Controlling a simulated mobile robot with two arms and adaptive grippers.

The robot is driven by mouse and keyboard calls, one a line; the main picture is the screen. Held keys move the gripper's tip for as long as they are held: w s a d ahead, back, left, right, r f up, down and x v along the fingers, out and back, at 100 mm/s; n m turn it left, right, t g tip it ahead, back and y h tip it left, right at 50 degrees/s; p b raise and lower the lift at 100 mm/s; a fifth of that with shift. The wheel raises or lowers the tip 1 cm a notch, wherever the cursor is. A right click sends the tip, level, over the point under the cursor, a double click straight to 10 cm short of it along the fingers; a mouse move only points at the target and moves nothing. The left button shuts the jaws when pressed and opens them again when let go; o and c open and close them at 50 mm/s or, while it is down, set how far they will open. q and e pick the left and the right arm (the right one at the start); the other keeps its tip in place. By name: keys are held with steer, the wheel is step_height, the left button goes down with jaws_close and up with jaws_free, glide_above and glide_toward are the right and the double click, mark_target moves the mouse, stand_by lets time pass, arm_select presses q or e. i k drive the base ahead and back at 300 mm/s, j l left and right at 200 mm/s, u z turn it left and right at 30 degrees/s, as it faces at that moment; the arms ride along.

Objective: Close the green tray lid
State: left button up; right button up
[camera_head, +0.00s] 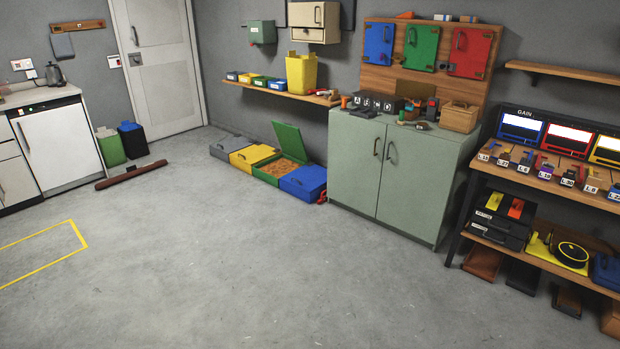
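The green tray (268,176) sits on the floor against the back wall, in a row of trays. Its green lid (290,140) stands raised, hinged at the back and leaning toward the wall. The inside of the tray shows brown with a pattern too small to make out. Neither of my grippers is in view.
A yellow tray (254,157) and a grey tray (232,147) lie left of the green one, and a blue tray (304,181) lies right, all lids down. A shelf (262,90) runs above. A green cabinet (358,178) stands to the right. The floor in front is clear.

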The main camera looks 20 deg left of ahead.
mark_target(289, 138)
steer(key=i+j+u, duration=0.25)
steer(key=i+u, duration=0.15)
steer(key=i+j+u, duration=0.15)
steer(key=i+u, duration=0.25)
steer(key=i+j+u, duration=0.4)
steer(key=i+u, duration=0.35)
steer(key=i, duration=0.15)
steer(key=i+u, duration=0.4)
steer(key=i+l+u, duration=0.2)
steer(key=i+u, duration=0.15)
steer(key=i, duration=0.25)
steer(key=i+z, duration=0.15)
steer(key=i, duration=0.35)
steer(key=i+z, duration=0.15)
steer(key=i, duration=0.35)
steer(key=i+j+z, duration=0.2)
steer(key=i, duration=0.25)
steer(key=i+j+z, duration=0.15)
steer(key=i, duration=0.35)
steer(key=i+l+z, duration=0.15)
steer(key=i+z, duration=0.15)
steer(key=i, duration=0.25)
steer(key=i+z, duration=0.3)
steer(key=i, duration=0.3)
steer(key=i+j+z, duration=0.15)
steer(key=i+z, duration=0.15)
steer(key=i, duration=0.25)
steer(key=i+j+z, duration=0.25)
steer(key=i, duration=0.3)
